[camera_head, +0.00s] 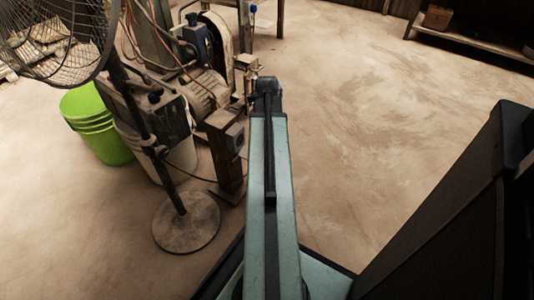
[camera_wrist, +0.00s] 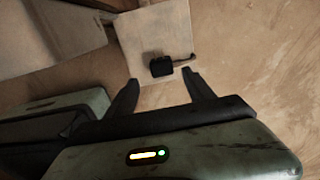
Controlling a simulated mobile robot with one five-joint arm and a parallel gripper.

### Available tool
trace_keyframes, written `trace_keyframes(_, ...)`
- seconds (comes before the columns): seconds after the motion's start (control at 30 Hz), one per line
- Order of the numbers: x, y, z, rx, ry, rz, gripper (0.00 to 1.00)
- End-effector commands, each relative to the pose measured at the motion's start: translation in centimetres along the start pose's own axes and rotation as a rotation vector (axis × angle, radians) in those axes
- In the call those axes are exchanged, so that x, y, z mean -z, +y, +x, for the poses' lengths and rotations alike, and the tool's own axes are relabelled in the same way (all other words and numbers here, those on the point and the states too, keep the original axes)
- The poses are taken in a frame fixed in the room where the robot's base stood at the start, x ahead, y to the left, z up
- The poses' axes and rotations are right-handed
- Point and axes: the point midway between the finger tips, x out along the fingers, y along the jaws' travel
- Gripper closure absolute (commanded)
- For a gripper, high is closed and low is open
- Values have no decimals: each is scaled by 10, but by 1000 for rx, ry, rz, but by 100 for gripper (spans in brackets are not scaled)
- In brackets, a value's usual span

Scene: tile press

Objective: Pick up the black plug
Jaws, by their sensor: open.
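The black plug (camera_wrist: 160,67) shows in the wrist view as a small dark block. A short dark cord or prong sticks out from it to the right. It lies against a pale flat panel (camera_wrist: 134,33), near the panel's lower end. My gripper (camera_wrist: 160,82) is open, with one dark finger at each side below the plug. The plug appears in line with the gap between the fingertips, just beyond them. I cannot tell the exact distance. In the head view the plug and the gripper's fingers cannot be made out; my arm reaches forward beside the machine.
In the head view, a motor machine (camera_head: 205,90) stands left of my arm. A fan on a round base (camera_head: 187,222), a green bucket (camera_head: 97,125) and a white bucket (camera_head: 180,160) are further left. A low shelf (camera_head: 475,45) is at the back right. The floor between is clear.

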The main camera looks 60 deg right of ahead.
Motion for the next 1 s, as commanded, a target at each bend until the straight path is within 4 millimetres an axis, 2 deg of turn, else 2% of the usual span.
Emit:
trace_keyframes(0.2,3,-5,39,0,0,2,38)
trace_keyframes(0.3,3,-4,52,0,0,1,38)
trace_keyframes(0.53,3,-4,49,0,0,2,38)
trace_keyframes(0.57,3,-5,49,0,0,2,41)
trace_keyframes(0.77,3,-5,49,0,0,2,97)
trace_keyframes(0.8,3,-5,49,0,0,2,100)
trace_keyframes(1.0,4,-5,48,0,0,3,100)
